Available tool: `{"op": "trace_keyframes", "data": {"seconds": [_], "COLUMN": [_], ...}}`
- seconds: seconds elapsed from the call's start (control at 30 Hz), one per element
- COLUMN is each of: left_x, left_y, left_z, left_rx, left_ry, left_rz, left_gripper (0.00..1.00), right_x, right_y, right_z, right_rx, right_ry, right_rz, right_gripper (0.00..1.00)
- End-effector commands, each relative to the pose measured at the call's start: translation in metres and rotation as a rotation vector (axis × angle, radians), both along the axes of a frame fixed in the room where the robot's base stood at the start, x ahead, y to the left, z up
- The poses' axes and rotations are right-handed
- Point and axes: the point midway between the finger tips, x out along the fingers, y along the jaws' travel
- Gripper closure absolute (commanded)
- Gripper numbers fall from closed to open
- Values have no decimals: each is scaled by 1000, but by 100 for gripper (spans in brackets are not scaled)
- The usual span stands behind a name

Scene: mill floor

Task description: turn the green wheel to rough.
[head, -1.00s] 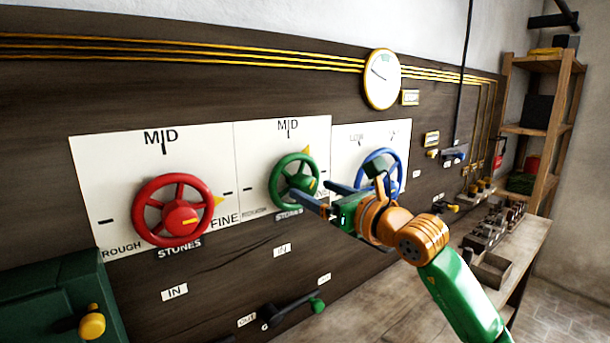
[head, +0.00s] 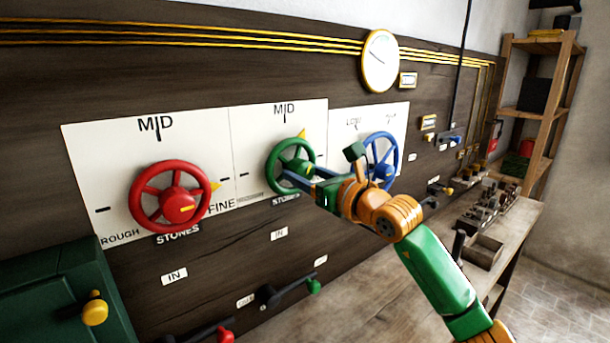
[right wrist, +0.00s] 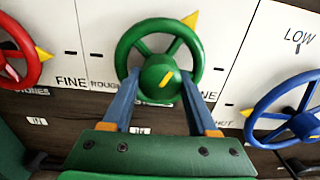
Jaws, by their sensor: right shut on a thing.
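The green wheel (head: 289,143) is mounted on a white dial plate between the red and blue wheels. Its yellow pointer (head: 302,133) sticks out at the upper right of the rim, a little right of the MID mark (head: 285,112). In the right wrist view the wheel (right wrist: 160,75) faces me, with a ROUGH label (right wrist: 104,85) at its lower left. My right gripper (head: 300,176) reaches the wheel. Its two blue fingers (right wrist: 161,78) are on either side of the hub, shut on the wheel. The exact contact is partly hidden. My left gripper is out of view.
The red wheel (head: 146,211) is at the left and the blue wheel (head: 383,135) close at the right, behind my right gripper. A green-knobbed lever (head: 313,286) sits below. A wooden bench (head: 390,262) runs along the wall, with trays at its far end.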

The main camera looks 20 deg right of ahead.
Motion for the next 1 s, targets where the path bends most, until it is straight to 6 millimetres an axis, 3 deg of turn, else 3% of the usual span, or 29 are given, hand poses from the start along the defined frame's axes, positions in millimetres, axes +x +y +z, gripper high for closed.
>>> {"op": "trace_keyframes", "data": {"seconds": [0.27, 1.0], "left_x": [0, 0], "left_y": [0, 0], "left_z": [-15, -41], "left_rx": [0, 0], "left_ry": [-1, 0], "left_rz": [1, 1], "left_gripper": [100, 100], "right_x": [0, 0], "right_y": [-1, -2], "right_z": [-1, 2], "right_rx": [-154, -812], "right_ry": [-62, -301], "right_rz": [-2, -3], "right_gripper": [96, 97]}}
